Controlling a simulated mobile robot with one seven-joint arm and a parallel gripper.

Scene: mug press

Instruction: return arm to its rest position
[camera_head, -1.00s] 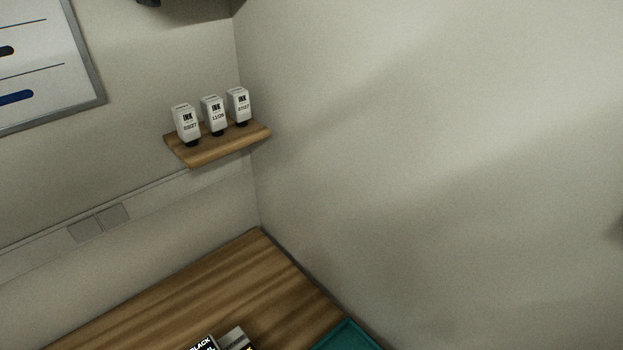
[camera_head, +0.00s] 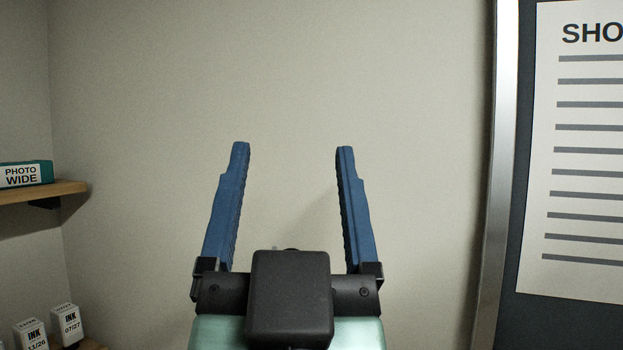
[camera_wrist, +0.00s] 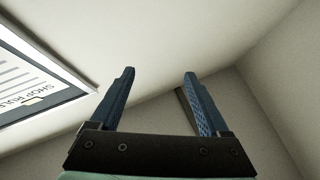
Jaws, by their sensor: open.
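My gripper (camera_head: 291,150) is raised in the middle of the head view, in front of a bare pale wall. Its two blue fingers stand wide apart and point upward, with nothing between them. In the wrist view my gripper (camera_wrist: 159,75) also shows open and empty, with pale wall or ceiling beyond it. No mug or press shows in either current view.
A dark board (camera_head: 570,325) with a metal frame and a printed sheet (camera_head: 580,180) hangs at the right. At the left, a wooden shelf (camera_head: 65,187) holds a teal box (camera_head: 40,172). Ink bottles (camera_head: 66,325) stand below it.

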